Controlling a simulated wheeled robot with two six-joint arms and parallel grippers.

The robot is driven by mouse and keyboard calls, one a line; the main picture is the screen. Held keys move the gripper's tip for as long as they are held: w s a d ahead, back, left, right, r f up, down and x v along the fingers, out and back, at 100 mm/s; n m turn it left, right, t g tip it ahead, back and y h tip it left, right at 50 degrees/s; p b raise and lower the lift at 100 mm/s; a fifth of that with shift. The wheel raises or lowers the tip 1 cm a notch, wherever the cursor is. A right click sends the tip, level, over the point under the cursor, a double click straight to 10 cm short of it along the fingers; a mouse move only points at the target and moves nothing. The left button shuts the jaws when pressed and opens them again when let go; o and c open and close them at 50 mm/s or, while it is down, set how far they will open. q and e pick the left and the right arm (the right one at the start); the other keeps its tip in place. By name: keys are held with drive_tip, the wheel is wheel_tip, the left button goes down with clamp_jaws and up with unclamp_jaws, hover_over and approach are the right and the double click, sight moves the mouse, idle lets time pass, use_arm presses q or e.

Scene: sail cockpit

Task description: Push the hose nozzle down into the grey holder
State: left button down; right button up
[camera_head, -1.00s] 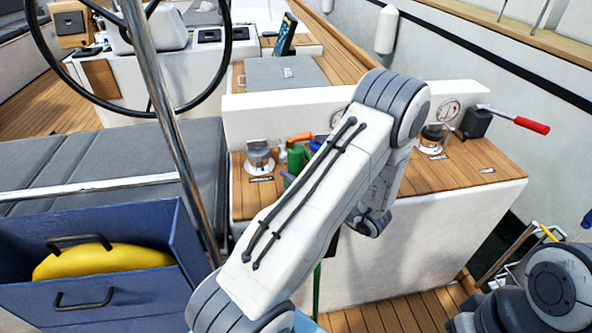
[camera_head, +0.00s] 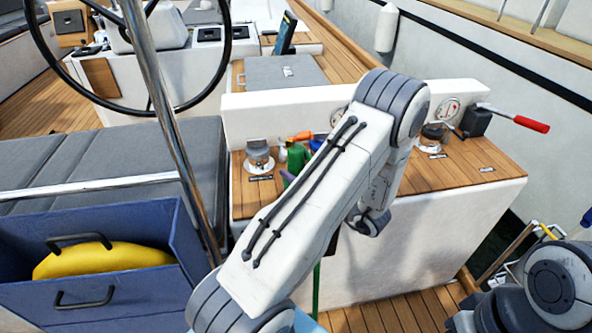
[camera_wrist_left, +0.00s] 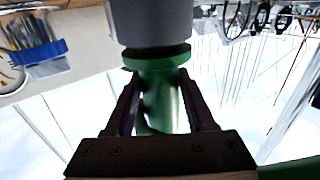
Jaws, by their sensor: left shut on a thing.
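In the left wrist view my left gripper (camera_wrist_left: 157,88) is shut on the green hose nozzle (camera_wrist_left: 158,105), one finger on each side. The nozzle's green rim lies right against a wide grey cylinder (camera_wrist_left: 150,22). I cannot tell whether this cylinder is the grey holder or part of the nozzle. In the head view my left arm covers the gripper and the nozzle. A thin green hose (camera_head: 316,290) hangs below the arm in front of the white cockpit side. My right gripper does not show.
Winches (camera_head: 259,156) and several green and orange items (camera_head: 296,159) stand on the wooden ledge (camera_head: 463,170). A red-tipped lever (camera_head: 531,124) sticks out at its right. A steel pole (camera_head: 168,120) and an open blue box (camera_head: 95,297) are at left.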

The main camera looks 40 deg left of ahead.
use_arm(q)
drive_tip(key=shift+f+b, duration=0.35)
drive_tip(key=shift+f, duration=0.15)
drive_tip(key=c, duration=0.5)
unclamp_jaws()
drive_tip(key=shift+d, duration=0.1)
drive_tip(key=shift+s+d+p, duration=0.2)
drive_tip(key=shift+d+p, duration=0.1)
drive_tip(key=shift+d, duration=2.4)
drive_tip(key=shift+s+d+p, duration=0.2)
drive_tip(key=shift+d+p, duration=0.05)
drive_tip(key=shift+d, duration=2.45)
